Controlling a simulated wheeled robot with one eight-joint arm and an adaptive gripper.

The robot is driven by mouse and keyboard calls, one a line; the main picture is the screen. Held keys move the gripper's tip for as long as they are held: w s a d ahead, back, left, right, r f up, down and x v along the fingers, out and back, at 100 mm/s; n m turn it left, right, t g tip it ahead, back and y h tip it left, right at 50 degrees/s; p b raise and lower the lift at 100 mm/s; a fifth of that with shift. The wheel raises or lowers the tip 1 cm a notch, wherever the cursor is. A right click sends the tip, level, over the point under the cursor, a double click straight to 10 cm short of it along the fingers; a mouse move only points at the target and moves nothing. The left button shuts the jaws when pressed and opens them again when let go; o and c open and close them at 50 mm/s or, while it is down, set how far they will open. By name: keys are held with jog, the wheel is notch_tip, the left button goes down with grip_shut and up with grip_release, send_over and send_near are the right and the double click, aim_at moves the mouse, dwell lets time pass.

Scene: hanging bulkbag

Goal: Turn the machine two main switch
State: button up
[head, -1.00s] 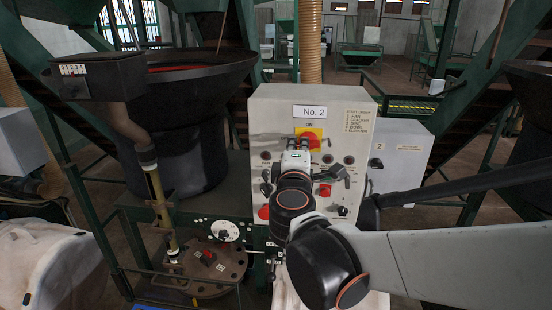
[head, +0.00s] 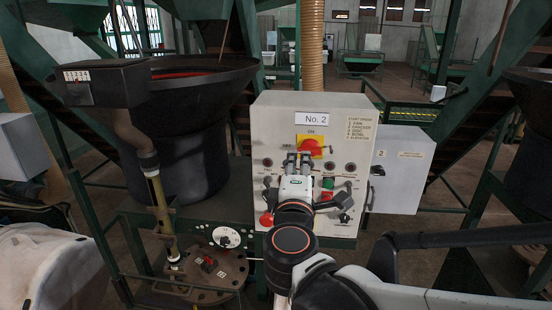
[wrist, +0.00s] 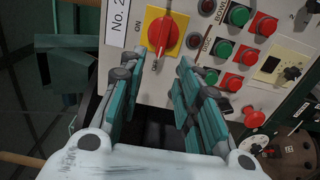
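The machine two main switch is a red rotary knob (head: 311,147) on a yellow plate, under the "No. 2" label (head: 315,121) on the beige control panel (head: 270,118). In the wrist view the red knob (wrist: 162,31) shows fully at the top, with "ON" beside its plate. My gripper (head: 298,158) is in front of the panel, just below and left of the knob. In the wrist view my gripper (wrist: 157,72) has its two teal fingers spread apart with nothing between them. The knob lies beyond the fingertips, apparently apart from them.
Green and red buttons (wrist: 229,52) fill the panel beside the switch. A red knob (head: 266,219) sits at the panel's lower left. A grey box (head: 404,165) stands right of the panel. A large black hopper (head: 185,135) stands left.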

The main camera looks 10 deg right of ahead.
jog(key=shift+v, duration=2.7)
jog(key=s+d+f+m+g+b, duration=0.25)
jog(key=d+f+b, duration=0.2)
jog(key=f, duration=0.45)
jog(key=s+d+f+m+g+b, duration=0.1)
jog(key=d+f+m+g+b, duration=0.35)
jog(key=f, duration=0.45)
jog(key=s+a+f+m+g+y+b, duration=0.1)
jog(key=s+f+m+y+b, duration=0.1)
jog(key=f, duration=0.6)
jog(key=s+a+f+m+g+y+b, duration=0.1)
jog(key=s+f+m+g+y+b, duration=0.1)
jog(key=s+f+m+b, duration=0.3)
jog(key=shift+s+a+f+m+y+b, duration=0.35)
jog(key=shift+s+f+y+b, duration=0.45)
jog(key=shift+f+b, duration=1.4)
